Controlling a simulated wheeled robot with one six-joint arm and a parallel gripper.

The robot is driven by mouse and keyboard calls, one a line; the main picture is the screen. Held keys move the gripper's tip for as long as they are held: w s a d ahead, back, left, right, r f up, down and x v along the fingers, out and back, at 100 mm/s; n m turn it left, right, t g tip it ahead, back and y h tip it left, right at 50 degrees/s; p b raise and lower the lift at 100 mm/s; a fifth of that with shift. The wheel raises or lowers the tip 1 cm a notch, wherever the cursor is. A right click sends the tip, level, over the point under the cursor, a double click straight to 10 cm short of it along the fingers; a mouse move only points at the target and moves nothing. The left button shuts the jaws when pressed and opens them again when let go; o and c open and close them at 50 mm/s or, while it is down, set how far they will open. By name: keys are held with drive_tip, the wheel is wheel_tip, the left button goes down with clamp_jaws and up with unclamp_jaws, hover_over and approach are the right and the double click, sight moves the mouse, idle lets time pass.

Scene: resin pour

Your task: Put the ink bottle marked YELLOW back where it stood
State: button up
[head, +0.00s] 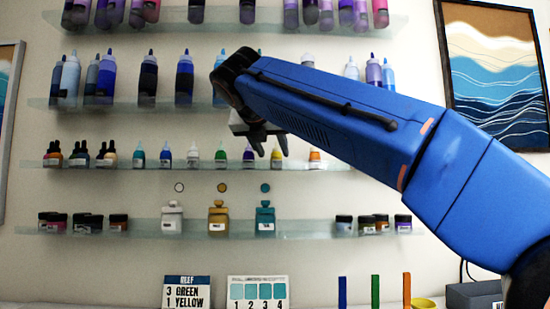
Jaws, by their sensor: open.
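A small ink bottle with a yellow label (276,159) stands upright on the third glass shelf (180,165), in a row of small bottles. Its label is too small to read. My gripper (271,147) is in front of this shelf, just above and partly in front of the yellow-labelled bottle. Its two dark fingers are apart and point down. I see nothing held between them. I cannot tell whether a finger touches the bottle.
Green (221,156) and purple (249,157) bottles stand to its left, an orange one (315,159) to its right. Three larger bottles, including a teal one (265,219), stand below. A card (187,293) reads "3 GREEN 1 YELLOW". My arm hides part of the shelves' right side.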

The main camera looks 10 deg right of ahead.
drive_tip(key=v, duration=0.6)
drive_tip(key=shift+s, duration=0.15)
idle(0.4)
